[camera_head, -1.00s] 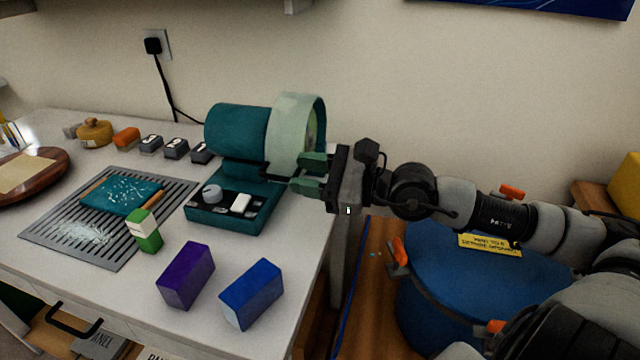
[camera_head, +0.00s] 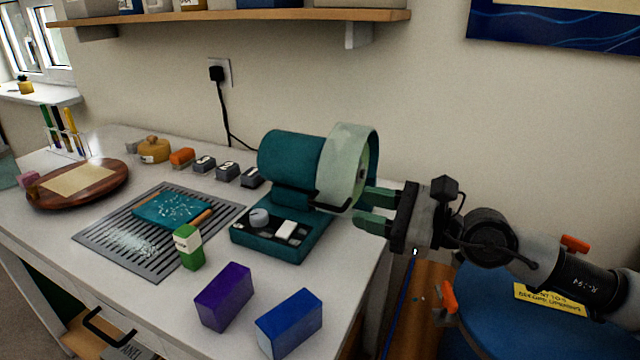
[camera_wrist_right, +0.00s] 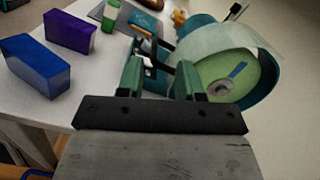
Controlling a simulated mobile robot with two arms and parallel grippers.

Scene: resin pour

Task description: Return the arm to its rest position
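My right gripper (camera_head: 366,206) is at the right edge of the white table, beside the teal drum machine (camera_head: 292,165). Its two green fingers point left toward the machine's pale rim (camera_head: 346,165) and black handle (camera_head: 335,205). In the right wrist view the fingers (camera_wrist_right: 157,72) stand apart, with part of the black handle (camera_wrist_right: 160,48) showing between and beyond them. I see no object held. Whether a finger touches the handle cannot be told. My left gripper is out of view.
A purple block (camera_head: 224,296), a blue block (camera_head: 289,322) and a green-white carton (camera_head: 188,247) stand at the table's front. A slatted grey tray (camera_head: 158,268) lies left. A blue drum (camera_head: 530,315) is below my right arm. A shelf (camera_head: 240,16) hangs above.

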